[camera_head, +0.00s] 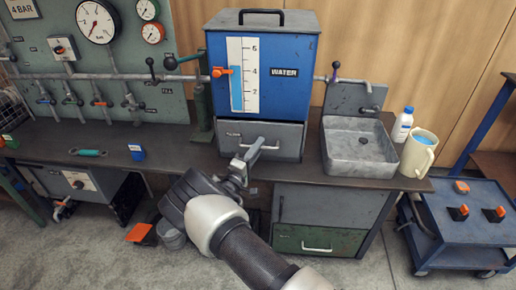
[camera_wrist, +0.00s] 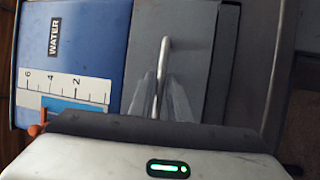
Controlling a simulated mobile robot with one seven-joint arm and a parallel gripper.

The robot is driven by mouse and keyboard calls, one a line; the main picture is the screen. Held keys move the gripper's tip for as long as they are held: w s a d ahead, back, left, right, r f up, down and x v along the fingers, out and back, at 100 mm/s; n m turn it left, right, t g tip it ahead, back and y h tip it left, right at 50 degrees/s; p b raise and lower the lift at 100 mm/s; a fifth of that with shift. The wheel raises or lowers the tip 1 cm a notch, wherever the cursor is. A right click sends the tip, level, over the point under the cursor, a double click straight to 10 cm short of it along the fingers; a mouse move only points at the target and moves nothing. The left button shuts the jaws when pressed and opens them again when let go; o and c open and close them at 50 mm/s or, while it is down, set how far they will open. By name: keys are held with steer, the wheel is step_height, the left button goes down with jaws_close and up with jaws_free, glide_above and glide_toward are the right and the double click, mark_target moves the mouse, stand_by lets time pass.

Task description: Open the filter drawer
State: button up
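The filter drawer (camera_head: 287,142) is a grey front under the blue water tank, and its labelled face looks flush with the housing. Its pale bar handle (camera_head: 257,146) sticks out in front. In the wrist view the handle (camera_wrist: 164,58) runs up the grey front between my two fingers. My gripper (camera_head: 243,165) is at the handle from the front left. In the wrist view its fingers (camera_wrist: 161,90) lie close on both sides of the bar and look closed on it. The finger contact is partly hidden in the head view.
The blue tank (camera_head: 285,88) with a level scale stands above the drawer. A grey sink (camera_head: 352,160), a white bottle (camera_head: 402,126) and a pitcher (camera_head: 417,156) are to the right. A blue cart (camera_head: 465,222) stands far right.

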jaws_close()
steer(key=s+p, duration=0.6)
steer(key=s, duration=1.1)
steer(key=shift+s+a+p, duration=0.35)
steer(key=shift+a+p, duration=0.05)
jaws_free()
steer(key=v, duration=1.7)
steer(key=shift+s, duration=0.2)
